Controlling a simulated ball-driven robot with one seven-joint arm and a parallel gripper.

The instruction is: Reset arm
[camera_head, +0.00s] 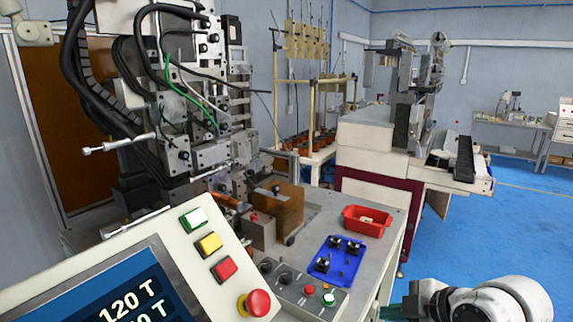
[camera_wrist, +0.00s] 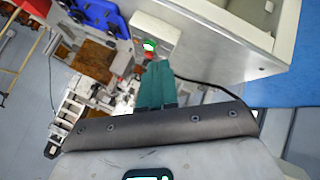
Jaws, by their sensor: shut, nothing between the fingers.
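My gripper (camera_wrist: 158,68) shows in the wrist view as two teal fingers pressed together, with nothing between them. In that view its tips lie over the scene near the green-lit button box (camera_wrist: 150,42). In the head view my white and grey arm is at the bottom right, in front of the blue floor. Only a small teal piece of the gripper (camera_head: 393,312) shows there, and its fingertips are out of clear sight. The coil winder (camera_head: 190,90) stands at the left, with black cables and a green wire.
A control panel (camera_head: 232,236) with colored buttons and a screen fills the lower left. The grey bench (camera_head: 345,207) holds a red bin (camera_head: 367,220), a blue tray (camera_head: 322,265) with dark parts and a button box (camera_head: 300,290). Blue floor (camera_head: 490,225) lies clear at the right.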

